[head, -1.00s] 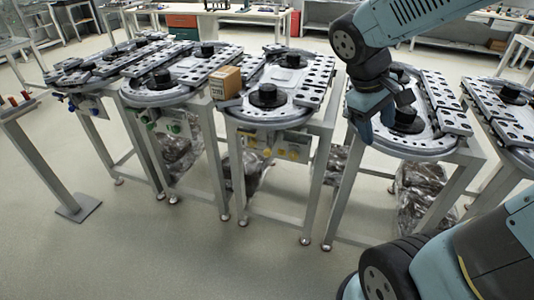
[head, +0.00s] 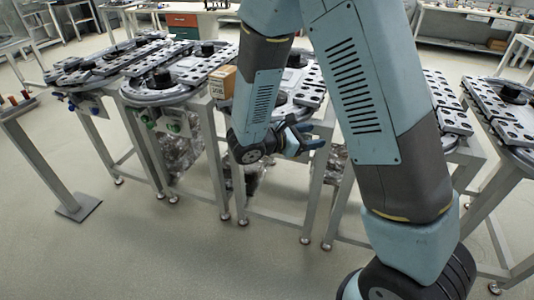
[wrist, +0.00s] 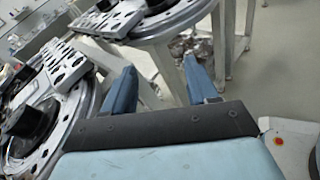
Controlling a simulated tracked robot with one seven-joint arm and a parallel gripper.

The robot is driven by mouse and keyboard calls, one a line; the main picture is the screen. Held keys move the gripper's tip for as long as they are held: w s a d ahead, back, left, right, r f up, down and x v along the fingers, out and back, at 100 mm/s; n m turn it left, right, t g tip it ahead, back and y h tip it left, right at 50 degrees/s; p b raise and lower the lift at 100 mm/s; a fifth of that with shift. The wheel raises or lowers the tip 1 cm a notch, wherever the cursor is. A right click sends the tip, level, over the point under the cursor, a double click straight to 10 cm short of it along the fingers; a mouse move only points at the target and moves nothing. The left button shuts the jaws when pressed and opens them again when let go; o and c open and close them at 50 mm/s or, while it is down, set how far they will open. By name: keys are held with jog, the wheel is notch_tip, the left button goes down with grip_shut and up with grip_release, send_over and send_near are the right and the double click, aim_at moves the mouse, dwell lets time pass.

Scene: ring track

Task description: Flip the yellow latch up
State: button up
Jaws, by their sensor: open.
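The yellow latch is not visible in either view now; my arm covers the front panel area of the middle ring-track table (head: 304,92) in the head view. My gripper (head: 318,140) is in front of that table, to the right of the panel area, with its fingers pointing right in the picture. In the wrist view my gripper (wrist: 160,82) has its two blue fingers spread wide, with nothing between them. Beyond the fingers are table legs, floor and parts of two ring tracks.
A cardboard box (head: 222,82) sits at the middle table's left edge. The table to its left carries green knobs (head: 173,128), and the far left one blue knobs (head: 73,105). Table legs stand close around my gripper. The floor in front (head: 180,250) is clear.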

jog(key=a+f+n+t+y, duration=0.8)
jog(key=a+f+n+t, duration=0.2)
jog(key=a+f+n, duration=0.55)
jog(key=shift+m, duration=0.75)
jog(key=x, duration=0.8)
jog(key=a+f+x, duration=0.1)
jog(key=x, duration=0.4)
jog(key=shift+w+d, duration=0.1)
jog(key=shift+w, duration=0.05)
jog(key=shift+c, duration=0.4)
grip_shut()
